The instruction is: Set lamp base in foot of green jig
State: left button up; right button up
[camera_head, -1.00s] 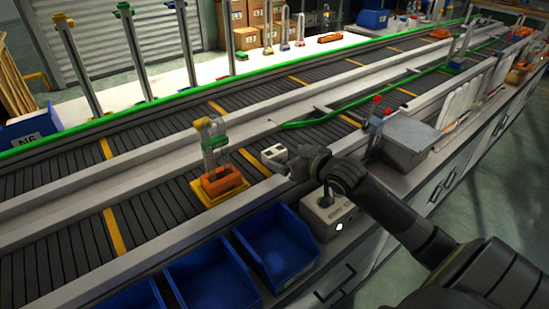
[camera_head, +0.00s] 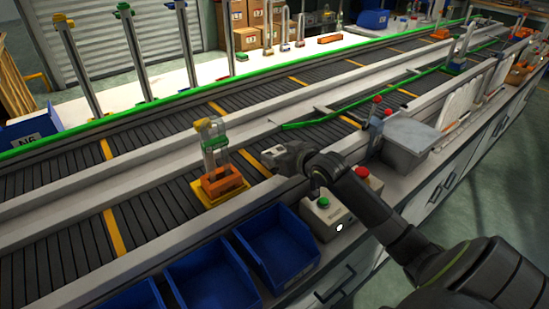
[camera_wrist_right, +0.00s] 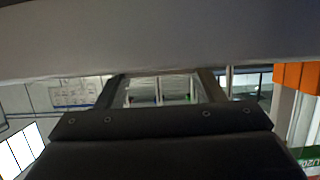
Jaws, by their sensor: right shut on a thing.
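My right gripper (camera_head: 274,156) is low over the near edge of the conveyor, right of the yellow jig. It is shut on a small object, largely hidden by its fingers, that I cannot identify. In the right wrist view, the two dark fingers (camera_wrist_right: 160,90) show with a pale frame-like shape between them. The yellow jig plate (camera_head: 209,201) sits on the belt and carries an orange block (camera_head: 222,183) and a clear upright with a yellow top. Farther right along the line, a green foot (camera_head: 455,66) stands under a blue-and-grey upright. My left gripper is not in view.
Blue bins (camera_head: 275,247) line the near edge. A control box (camera_head: 327,214) with a green button stands right of them, near a red button (camera_head: 363,173). A grey lidded box (camera_head: 412,135) is farther right. Bare belt (camera_head: 60,222) lies left of the yellow jig.

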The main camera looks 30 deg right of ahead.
notch_tip(320, 180, up, 10)
jog(key=shift+c, duration=0.5)
